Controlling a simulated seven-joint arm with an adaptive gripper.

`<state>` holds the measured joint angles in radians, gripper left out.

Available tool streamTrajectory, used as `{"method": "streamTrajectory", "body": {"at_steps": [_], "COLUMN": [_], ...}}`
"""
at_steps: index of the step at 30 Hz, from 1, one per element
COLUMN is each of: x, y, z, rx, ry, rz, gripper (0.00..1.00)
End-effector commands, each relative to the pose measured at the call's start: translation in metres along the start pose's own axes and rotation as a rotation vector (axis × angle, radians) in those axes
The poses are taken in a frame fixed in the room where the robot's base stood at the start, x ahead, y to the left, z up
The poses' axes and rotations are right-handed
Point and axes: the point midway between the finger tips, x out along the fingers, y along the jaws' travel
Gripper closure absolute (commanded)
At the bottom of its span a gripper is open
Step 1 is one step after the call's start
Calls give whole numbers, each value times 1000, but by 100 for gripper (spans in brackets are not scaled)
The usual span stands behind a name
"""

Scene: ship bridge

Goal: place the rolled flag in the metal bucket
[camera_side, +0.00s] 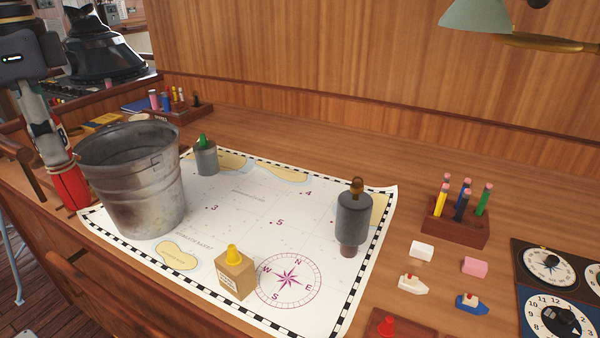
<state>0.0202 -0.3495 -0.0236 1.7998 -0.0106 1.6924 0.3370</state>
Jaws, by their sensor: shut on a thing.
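The metal bucket (135,190) stands upright and open on the left part of the chart. My gripper (42,128) is at the left edge of the side view, left of the bucket. It is shut on the rolled flag (70,188), whose red lower end hangs down, tilted, just left of the bucket. The flag is outside the bucket, and its lower right side is partly hidden behind the bucket wall. I cannot tell from this view how far it is from the bucket. The inside bottom of the bucket is hidden.
A pencil block (455,222), erasers and toy boats lie to the right. The chart's middle is clear.

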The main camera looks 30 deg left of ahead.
Motion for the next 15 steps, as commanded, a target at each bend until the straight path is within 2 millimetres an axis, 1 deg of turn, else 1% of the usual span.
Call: {"method": "streamTrajectory", "body": {"at_steps": [5, 8, 12, 15], "x": [-7, -10, -10, -8], "y": [-30, -55, -99, -127], "z": [-27, -45, -69, -81], "rx": [199, 356, 612, 771], "ry": [0, 1, 2, 2], "rz": [3, 5, 5, 4], "gripper": [99, 99, 99, 99]}}
